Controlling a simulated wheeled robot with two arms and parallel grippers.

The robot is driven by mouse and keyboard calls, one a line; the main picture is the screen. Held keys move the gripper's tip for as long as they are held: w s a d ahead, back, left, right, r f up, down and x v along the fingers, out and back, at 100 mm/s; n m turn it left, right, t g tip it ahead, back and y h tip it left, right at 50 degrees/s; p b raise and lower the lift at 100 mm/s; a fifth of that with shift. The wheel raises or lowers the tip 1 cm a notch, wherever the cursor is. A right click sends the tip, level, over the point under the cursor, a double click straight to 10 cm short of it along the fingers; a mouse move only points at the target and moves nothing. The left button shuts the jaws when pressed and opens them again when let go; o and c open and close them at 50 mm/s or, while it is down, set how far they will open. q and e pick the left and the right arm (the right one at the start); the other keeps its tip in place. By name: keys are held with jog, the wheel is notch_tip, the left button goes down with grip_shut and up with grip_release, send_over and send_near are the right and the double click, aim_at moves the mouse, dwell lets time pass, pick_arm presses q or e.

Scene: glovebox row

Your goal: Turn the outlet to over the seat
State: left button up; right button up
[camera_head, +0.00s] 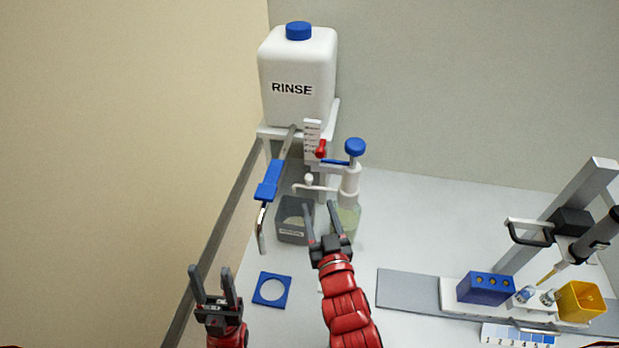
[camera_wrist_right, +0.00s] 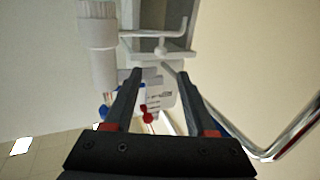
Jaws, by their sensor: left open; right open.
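The outlet is a swing pipe with a blue sleeve (camera_head: 269,182) and a bent chrome spout (camera_head: 262,228), reaching forward from under the white RINSE tank (camera_head: 297,80). The spout's lower end hangs behind and slightly left of the seat, a blue square plate with a round light centre (camera_head: 287,279), in the head view. The chrome spout also shows at the right of the right wrist view (camera_wrist_right: 290,135). My right gripper (camera_head: 321,207) is open and empty, right of the spout, before the grey box and pump bottle. My left gripper (camera_head: 211,268) is open and empty, left of the seat.
A grey box (camera_head: 292,232) and a pump bottle (camera_head: 349,218) with blue cap stand behind my right gripper. A red-handled valve (camera_head: 321,149) is below the tank. At right are a blue block (camera_head: 485,289), a yellow cup (camera_head: 580,301) and a pipette stand. The back centre bench is clear.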

aim_at(310, 180)
jog(key=w+p, duration=0.1)
jog(key=w, duration=0.2)
jog(key=w+a, duration=0.1)
jog(key=w, duration=0.2)
jog(key=w+a+p, duration=0.1)
jog(key=w, duration=0.2)
jog(key=shift+w+r+p, duration=0.15)
jog(key=shift+w+p, duration=0.2)
jog(key=shift+w, duration=0.05)
jog(key=shift+w+a, duration=0.1)
jog(key=shift+w, duration=0.5)
jog(key=shift+c, duration=0.3)
grip_shut()
